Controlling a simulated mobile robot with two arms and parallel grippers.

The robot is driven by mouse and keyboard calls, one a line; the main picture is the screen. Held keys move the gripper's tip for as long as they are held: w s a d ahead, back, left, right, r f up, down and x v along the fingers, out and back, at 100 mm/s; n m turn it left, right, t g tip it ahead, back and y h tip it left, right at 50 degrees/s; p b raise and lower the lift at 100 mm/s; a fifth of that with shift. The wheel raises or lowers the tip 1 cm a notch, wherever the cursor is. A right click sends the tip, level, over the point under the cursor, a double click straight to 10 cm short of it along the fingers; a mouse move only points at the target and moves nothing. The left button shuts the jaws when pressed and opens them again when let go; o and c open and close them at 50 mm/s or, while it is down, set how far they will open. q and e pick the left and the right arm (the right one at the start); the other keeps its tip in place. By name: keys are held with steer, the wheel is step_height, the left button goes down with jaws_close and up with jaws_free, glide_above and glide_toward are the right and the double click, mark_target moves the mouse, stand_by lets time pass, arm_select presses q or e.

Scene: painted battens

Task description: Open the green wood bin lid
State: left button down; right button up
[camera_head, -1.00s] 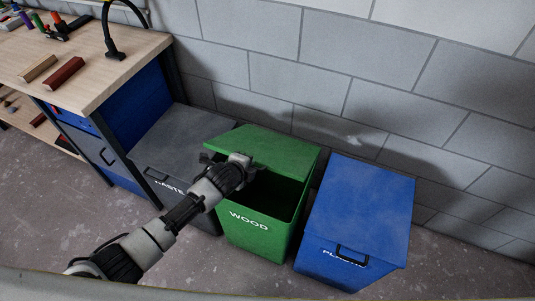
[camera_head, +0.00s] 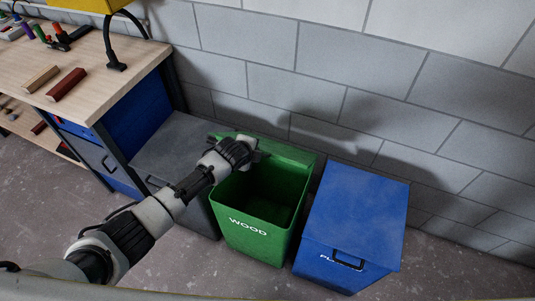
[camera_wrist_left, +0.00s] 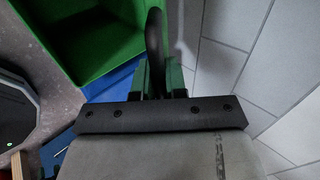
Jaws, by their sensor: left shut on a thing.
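The green wood bin (camera_head: 255,228), marked WOOD, stands between a grey bin and a blue bin. Its green lid (camera_head: 285,152) is raised steeply at the back, near the wall, and the empty-looking inside of the bin shows. My left gripper (camera_head: 254,152) is at the lid's upper left part, shut on its handle; my own wrist partly hides the contact. In the left wrist view the black curved handle (camera_wrist_left: 155,35) rises in front of the jaws, with the open green bin (camera_wrist_left: 85,35) at upper left. My right gripper is not in view.
The blue plastic bin (camera_head: 360,210) stands close on the right, its lid shut. The grey waste bin (camera_head: 175,140) is close on the left, partly behind my arm. A workbench (camera_head: 110,75) stands further left. A block wall (camera_head: 400,90) is right behind the bins.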

arm_select(q)
steer(key=shift+w+r, duration=0.1)
steer(key=shift+r, duration=0.05)
steer(key=w+d+r+g+b, duration=0.1)
steer(key=w+d+r, duration=0.1)
steer(key=w+r, duration=0.2)
steer(key=shift+w+r+y+b, duration=0.3)
steer(key=shift+w+r, duration=0.1)
steer(key=shift+w, duration=0.45)
steer(key=shift+d, duration=0.1)
steer(key=w+d+r+g+b, duration=0.2)
steer(key=w+b, duration=0.4)
steer(key=b, duration=0.7)
steer(key=shift+w+d+r+y, duration=0.2)
steer(key=shift+w+r+y, duration=0.15)
steer(key=shift+r, duration=0.45)
